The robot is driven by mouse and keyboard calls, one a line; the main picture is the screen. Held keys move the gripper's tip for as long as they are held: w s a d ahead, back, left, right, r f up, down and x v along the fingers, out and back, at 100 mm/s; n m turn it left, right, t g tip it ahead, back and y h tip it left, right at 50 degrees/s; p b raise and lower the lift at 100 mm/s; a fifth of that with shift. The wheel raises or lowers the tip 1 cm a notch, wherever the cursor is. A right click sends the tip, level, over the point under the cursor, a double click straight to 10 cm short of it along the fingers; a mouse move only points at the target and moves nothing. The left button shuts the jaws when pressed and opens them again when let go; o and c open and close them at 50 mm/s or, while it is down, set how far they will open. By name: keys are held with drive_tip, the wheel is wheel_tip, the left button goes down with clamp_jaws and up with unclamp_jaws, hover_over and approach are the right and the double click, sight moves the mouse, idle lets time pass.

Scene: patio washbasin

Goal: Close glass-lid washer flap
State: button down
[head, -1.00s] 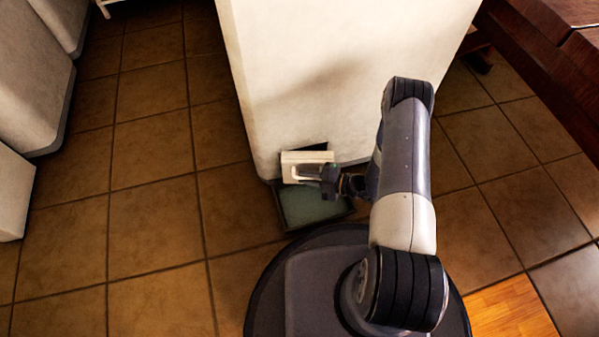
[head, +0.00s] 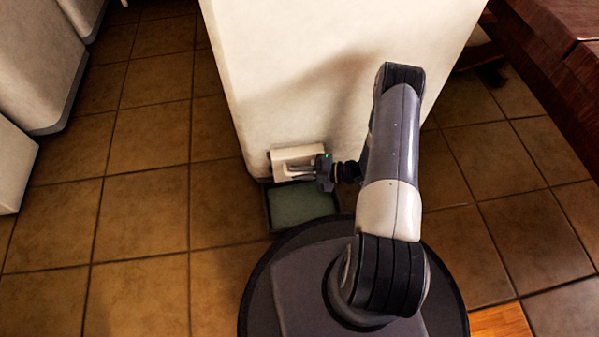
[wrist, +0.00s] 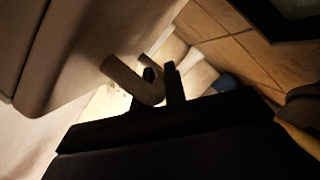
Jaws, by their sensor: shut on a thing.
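A small white flap (head: 283,157) with a pale loop handle (head: 283,173) sits low on the front of the white washer body (head: 320,70). My gripper (head: 303,173) is at the flap from the right, shut on the handle. In the wrist view, the pale bent handle (wrist: 128,78) runs to my dark fingers (wrist: 161,82). The flap looks nearly flat against the washer face; any remaining gap cannot be told. Part of the flap's right end is hidden by my gripper.
A dark-rimmed tray or panel with a green surface (head: 302,208) lies directly below the flap, in front of the washer. Tiled floor (head: 145,215) is clear to the left. White units (head: 35,65) stand far left; a dark wooden table (head: 555,75) is at upper right.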

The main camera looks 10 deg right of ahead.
drive_tip(key=c, duration=1.5)
unclamp_jaws()
drive_tip(key=shift+o, duration=0.2)
drive_tip(key=shift+d, duration=0.15)
drive_tip(key=p+v, duration=0.3)
drive_tip(key=v, duration=0.7)
drive_tip(key=shift+d, duration=0.25)
drive_tip(key=shift+s, duration=0.1)
drive_tip(key=b+x, duration=0.3)
drive_tip(key=x, duration=0.7)
drive_tip(key=shift+a+f, duration=0.1)
drive_tip(key=shift+a, duration=0.35)
drive_tip(key=shift+t, duration=0.3)
